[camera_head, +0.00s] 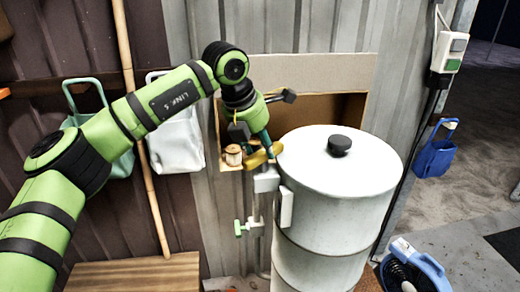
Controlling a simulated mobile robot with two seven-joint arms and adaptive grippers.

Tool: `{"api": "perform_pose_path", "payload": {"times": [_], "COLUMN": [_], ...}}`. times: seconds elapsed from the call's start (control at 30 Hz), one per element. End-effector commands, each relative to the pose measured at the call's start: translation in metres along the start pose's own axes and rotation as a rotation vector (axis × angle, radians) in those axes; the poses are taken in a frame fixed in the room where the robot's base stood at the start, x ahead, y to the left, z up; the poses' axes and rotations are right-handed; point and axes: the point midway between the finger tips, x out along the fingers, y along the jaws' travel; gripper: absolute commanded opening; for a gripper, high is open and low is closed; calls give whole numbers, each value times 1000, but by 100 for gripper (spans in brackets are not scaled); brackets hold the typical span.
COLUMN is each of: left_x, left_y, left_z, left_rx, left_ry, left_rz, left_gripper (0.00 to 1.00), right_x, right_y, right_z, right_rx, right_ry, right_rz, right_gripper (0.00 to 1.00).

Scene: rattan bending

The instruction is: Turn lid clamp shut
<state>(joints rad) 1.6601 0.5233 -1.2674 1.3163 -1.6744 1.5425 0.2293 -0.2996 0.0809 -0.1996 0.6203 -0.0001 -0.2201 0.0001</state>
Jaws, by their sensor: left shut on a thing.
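A tall pale metal drum (325,255) stands right of centre. Its round white lid (345,170) lies flat on top, with a black knob (339,146) in the middle. A yellow lever, which looks like the lid clamp (257,159), sits at the lid's left edge. My left gripper (267,150) comes down from above at this edge and is shut on the yellow lever; the exact contact is small and partly hidden by the fingers. My right gripper is out of view.
An open cardboard box (310,70) stands behind the drum, with a small spool (233,154) by its left side. A pipe with a green-handled valve (241,228) runs down left of the drum. A blue fan (415,270) is at lower right; bags hang at left.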

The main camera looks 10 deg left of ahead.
Motion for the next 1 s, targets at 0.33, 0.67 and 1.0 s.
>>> {"api": "perform_pose_path", "payload": {"times": [0.33, 0.67, 1.0], "left_x": [0, 1, 3], "left_y": [1, 1, 2], "left_z": [2, 3, 3], "left_rx": [291, 493, 578], "left_ry": [6, 8, 8], "left_rz": [-125, -208, -240], "left_gripper": [5, 5, 5], "right_x": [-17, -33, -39], "right_y": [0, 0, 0], "right_z": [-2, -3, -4], "right_rx": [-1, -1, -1], "right_ry": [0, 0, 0], "right_rz": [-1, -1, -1], "right_gripper": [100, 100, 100]}}
